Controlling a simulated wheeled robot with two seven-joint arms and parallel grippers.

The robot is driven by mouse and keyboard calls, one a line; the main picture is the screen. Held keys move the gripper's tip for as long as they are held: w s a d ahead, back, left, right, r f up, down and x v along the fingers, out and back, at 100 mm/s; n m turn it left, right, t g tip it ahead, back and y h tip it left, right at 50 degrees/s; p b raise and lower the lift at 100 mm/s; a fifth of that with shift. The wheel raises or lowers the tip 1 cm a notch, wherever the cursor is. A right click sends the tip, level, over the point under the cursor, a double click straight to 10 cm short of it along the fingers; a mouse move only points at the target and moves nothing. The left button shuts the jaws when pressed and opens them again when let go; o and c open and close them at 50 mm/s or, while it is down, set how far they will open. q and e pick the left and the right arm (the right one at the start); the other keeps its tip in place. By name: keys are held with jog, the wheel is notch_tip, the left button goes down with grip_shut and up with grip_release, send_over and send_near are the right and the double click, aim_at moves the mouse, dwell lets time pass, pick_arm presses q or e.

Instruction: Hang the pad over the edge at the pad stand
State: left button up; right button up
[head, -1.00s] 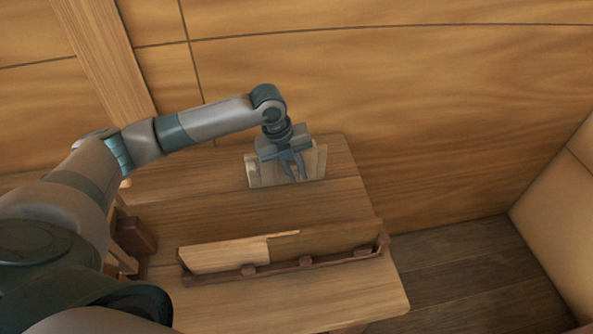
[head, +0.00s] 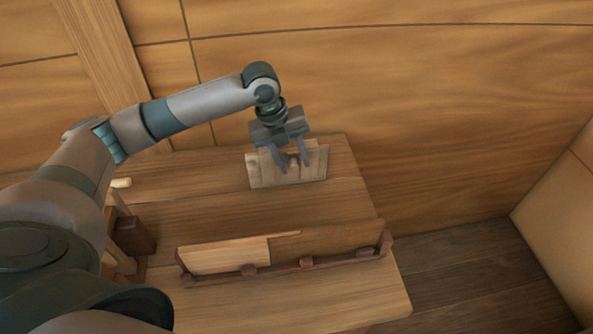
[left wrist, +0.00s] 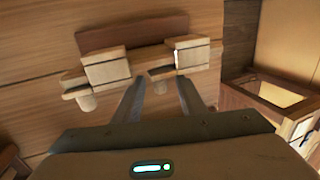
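A low, light wooden piece, apparently the pad stand (head: 262,174), stands at the back of the table. I cannot tell for certain which of these parts is the pad. My left gripper (head: 295,169) is just in front of and above this piece, fingers apart. In the left wrist view its fingers (left wrist: 160,94) are spread with nothing held between them. My right gripper is out of view.
A long dark rack (head: 305,264) holding boards (head: 225,256) lies across the front of the table (head: 220,212). A dark brown block (head: 133,236) stands at the left edge. The planked wall (head: 420,110) rises close behind. The table between rack and stand is clear.

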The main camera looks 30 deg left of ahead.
pick_arm(q)
jog(key=b+v, duration=0.2)
jog(key=v, duration=1)
jog(key=shift+r, duration=0.15)
dwell(0.6)
